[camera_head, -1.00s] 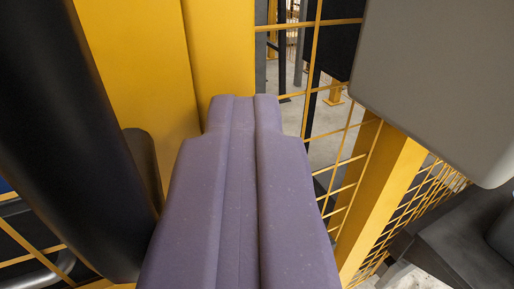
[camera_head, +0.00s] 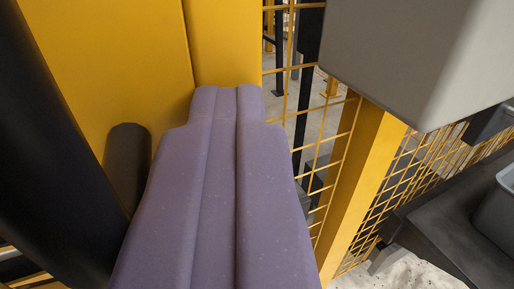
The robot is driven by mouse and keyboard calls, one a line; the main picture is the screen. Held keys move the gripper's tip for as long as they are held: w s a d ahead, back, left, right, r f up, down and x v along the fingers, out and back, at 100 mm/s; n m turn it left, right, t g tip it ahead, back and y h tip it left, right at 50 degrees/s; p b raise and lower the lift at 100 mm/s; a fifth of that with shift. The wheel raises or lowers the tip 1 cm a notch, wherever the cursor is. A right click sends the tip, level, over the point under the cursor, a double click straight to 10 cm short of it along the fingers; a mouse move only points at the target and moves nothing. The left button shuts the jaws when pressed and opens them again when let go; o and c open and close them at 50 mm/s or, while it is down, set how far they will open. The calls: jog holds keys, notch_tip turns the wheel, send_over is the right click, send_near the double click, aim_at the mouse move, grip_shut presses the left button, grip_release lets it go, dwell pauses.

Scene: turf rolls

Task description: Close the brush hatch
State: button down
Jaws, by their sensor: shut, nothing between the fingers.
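My gripper (camera_head: 229,92) is the purple form in the middle of the view, with its fingers shut together along a lengthwise seam and nothing between them. Its tip points at a tall yellow panel (camera_head: 120,60) with a vertical seam. The tip overlaps the panel's lower right part in the picture; I cannot tell whether it touches. I cannot tell for sure which part is the brush hatch. The yellow panel fills the upper left, and its lower part is hidden by my gripper and dark round shapes.
A grey box-like body (camera_head: 400,60) hangs close at upper right. Below it are a yellow post (camera_head: 358,170) and yellow mesh fence (camera_head: 400,210). A dark ledge (camera_head: 450,215) carrying a grey bin (camera_head: 497,215) is at lower right. A short dark cylinder (camera_head: 126,165) stands left of my gripper.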

jog(key=s+f+b, duration=0.4)
jog(key=f, duration=0.1)
jog(key=s+d+m+g+h+p, duration=0.2)
jog(key=s+d+m+g+h, duration=0.1)
jog(key=d+m+h, duration=0.4)
jog(key=s+d+m+g+h+p, duration=0.2)
jog(key=s+d+m+h, duration=0.15)
jog(key=d, duration=0.45)
jog(key=s+d+f+m+g+y+p, duration=0.1)
jog(key=s+d+f+m+g+p, duration=0.1)
jog(key=s+f+m+g, duration=0.35)
jog(key=s+d+f+m+g+y+p, duration=0.15)
jog(key=s+m+g, duration=0.25)
jog(key=s+m, duration=0.4)
jog(key=w+a+r+m+t+y+p, duration=0.1)
jog(key=w+a+m+t+y+p, duration=0.15)
jog(key=a+m+y, duration=0.45)
jog(key=w+a+r+m+t+y, duration=0.1)
jog(key=w+a+r+t+y, duration=0.2)
jog(key=r, duration=0.5)
jog(key=w+a+r+m+t+y, duration=0.1)
jog(key=w+a+r+t, duration=0.2)
jog(key=r+t, duration=0.3)
jog(key=w+a+f+g+b, duration=0.1)
jog(key=w+a+b, duration=0.3)
jog(key=w, duration=0.8)
jog(key=shift+w+a+f+m, duration=0.15)
jog(key=shift+w+a+m, duration=0.1)
jog(key=shift+w+m, duration=0.05)
